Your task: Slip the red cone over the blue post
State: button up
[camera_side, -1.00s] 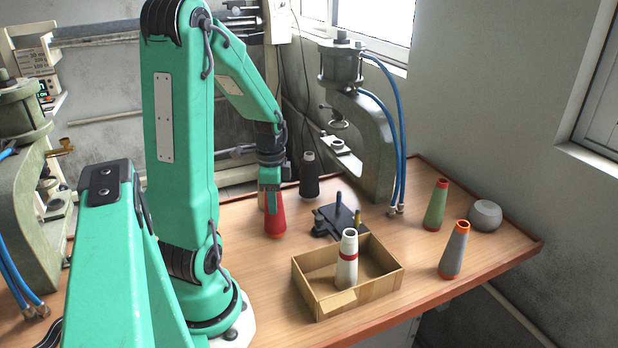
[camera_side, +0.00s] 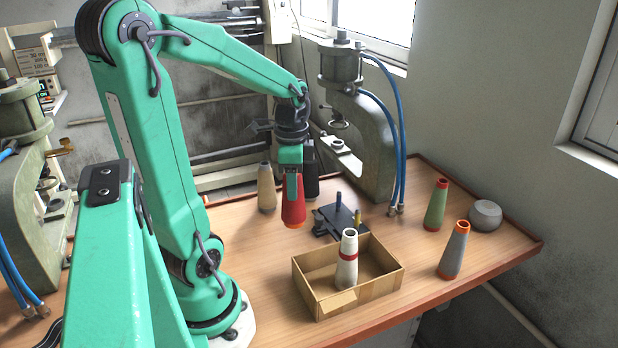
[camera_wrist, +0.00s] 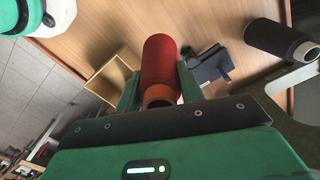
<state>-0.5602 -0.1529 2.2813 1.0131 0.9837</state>
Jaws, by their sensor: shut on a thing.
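The red cone (camera_side: 294,213) is gripped upright in my gripper (camera_side: 292,184), its lower end seemingly a little above the table. In the wrist view the red cone (camera_wrist: 160,58) sits between both fingers of my gripper (camera_wrist: 159,84), its orange-rimmed end facing the camera. The blue post (camera_side: 338,200) stands upright on a black base (camera_side: 345,226), to the right of the held cone and apart from it. The base also shows in the wrist view (camera_wrist: 209,68), where I cannot make out the blue post clearly.
A brass post (camera_side: 358,217) shares the base. An open box (camera_side: 318,303) holds a white cone with a red band (camera_side: 347,268). Beige (camera_side: 266,190) and black (camera_side: 312,180) cones stand behind. Green (camera_side: 436,206) and grey (camera_side: 454,250) cones and a grey round object (camera_side: 485,215) stand right.

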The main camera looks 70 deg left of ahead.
jog(key=shift+w+d+r, duration=0.25)
jog(key=shift+d+r, duration=0.3)
jog(key=shift+d, duration=0.3)
jog(key=shift+w+d+r, duration=0.2)
jog(key=shift+d+r, duration=0.3)
jog(key=shift+d, duration=0.3)
jog(key=w+a+r, duration=0.4)
jog(key=w+a, duration=0.7)
jog(key=w, duration=0.4)
jog(key=shift+w+a+r, duration=0.15)
jog(key=shift+w+a, duration=0.15)
jog(key=shift+w, duration=0.05)
jog(key=shift+f, duration=0.25)
jog(key=shift+f, duration=2.65)
jog(key=shift+f, duration=2)
